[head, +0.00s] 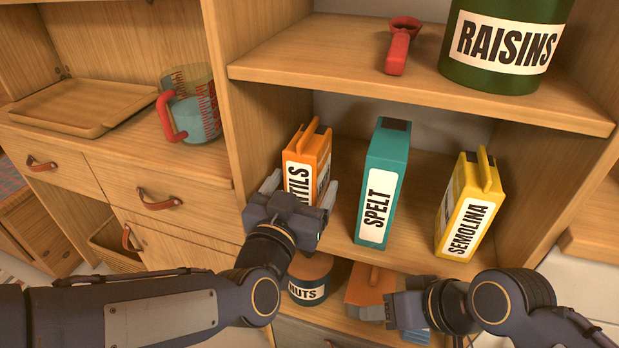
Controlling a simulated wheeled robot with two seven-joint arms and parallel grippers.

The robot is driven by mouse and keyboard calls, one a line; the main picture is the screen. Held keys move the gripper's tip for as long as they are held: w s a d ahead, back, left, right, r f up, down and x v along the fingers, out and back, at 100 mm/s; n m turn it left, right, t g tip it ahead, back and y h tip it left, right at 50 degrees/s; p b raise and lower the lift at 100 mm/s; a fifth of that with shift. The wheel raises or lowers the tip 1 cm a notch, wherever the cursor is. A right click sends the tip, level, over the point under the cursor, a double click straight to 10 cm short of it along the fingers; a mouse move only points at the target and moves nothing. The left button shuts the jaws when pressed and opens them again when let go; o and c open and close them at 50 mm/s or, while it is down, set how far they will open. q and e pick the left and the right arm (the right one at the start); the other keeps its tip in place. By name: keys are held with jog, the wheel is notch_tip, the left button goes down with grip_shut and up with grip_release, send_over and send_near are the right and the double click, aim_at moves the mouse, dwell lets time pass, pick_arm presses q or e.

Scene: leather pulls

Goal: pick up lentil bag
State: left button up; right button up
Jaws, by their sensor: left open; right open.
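The lentil bag (309,155) is an orange package with a white label. My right gripper (390,312) is open lower down, at the shelf below, near an orange item (366,285).
A teal SPELT box (387,165) and a yellow SEMOLINA bag (469,205) stand right of the lentil bag. A NUTS tin (309,285) is below. The upper shelf (330,50) holds a RAISINS canister (500,50) and a red-handled tool (398,50). A measuring jug (195,110) stands left, beyond the cabinet wall.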

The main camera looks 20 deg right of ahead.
pick_arm(q)
jog(key=b+x, duration=0.1)
jog(key=x, duration=0.4)
jog(key=shift+a+r, duration=0.1)
jog(key=shift+a, duration=0.1)
jog(key=c, duration=1.4)
jog(key=shift+r, duration=0.15)
jog(key=shift+c, duration=0.8)
